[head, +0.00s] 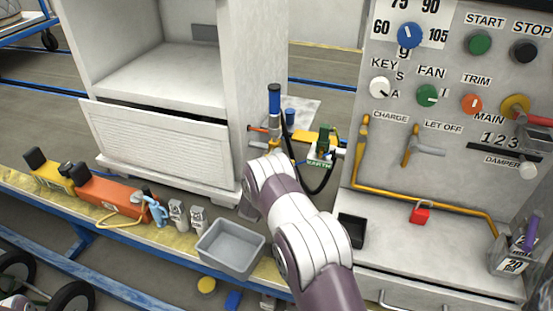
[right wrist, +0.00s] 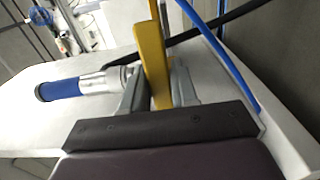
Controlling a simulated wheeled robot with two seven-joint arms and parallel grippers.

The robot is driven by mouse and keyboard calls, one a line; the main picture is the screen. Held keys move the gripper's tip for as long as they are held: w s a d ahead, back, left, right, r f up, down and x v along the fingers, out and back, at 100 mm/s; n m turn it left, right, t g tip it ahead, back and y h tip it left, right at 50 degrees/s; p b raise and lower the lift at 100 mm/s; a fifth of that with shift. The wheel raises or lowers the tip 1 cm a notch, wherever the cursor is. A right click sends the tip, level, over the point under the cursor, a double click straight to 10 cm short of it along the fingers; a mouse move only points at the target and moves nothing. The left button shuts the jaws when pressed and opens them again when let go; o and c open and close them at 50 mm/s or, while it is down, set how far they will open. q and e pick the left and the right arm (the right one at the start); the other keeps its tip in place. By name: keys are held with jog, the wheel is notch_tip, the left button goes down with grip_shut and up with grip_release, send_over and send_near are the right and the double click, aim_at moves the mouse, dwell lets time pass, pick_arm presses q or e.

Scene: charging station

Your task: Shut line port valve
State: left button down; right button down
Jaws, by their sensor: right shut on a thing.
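In the right wrist view, my right gripper (right wrist: 158,92) is shut on a flat yellow lever (right wrist: 154,55), with one grey finger on each side of it. I take this lever for the line port valve's handle. A silver fitting with a blue sleeve (right wrist: 68,89) lies just left of the fingers. In the head view, my right arm reaches up to the line fittings beside the white cabinet, and its own wrist hides the gripper. An upright blue-topped fitting (head: 274,105) and a yellow part (head: 302,136) show there. The valve body is mostly hidden. My left gripper is not in view.
A black hose (head: 325,175) hangs near the green EARTH clamp (head: 323,145). The control panel (head: 440,185) stands at right, with CHARGE and LET OFF levers. A grey bin (head: 230,248) and an orange pump (head: 110,199) sit on the front ledge. The white cabinet (head: 165,145) stands behind.

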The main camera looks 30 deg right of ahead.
dwell(0.4)
jog(key=c, duration=1)
grip_release()
jog(key=shift+o, duration=0.2)
jog(key=p+v, duration=0.1)
jog(key=v, duration=1.1)
jog(key=shift+s+a, duration=0.25)
jog(key=shift+s, duration=0.05)
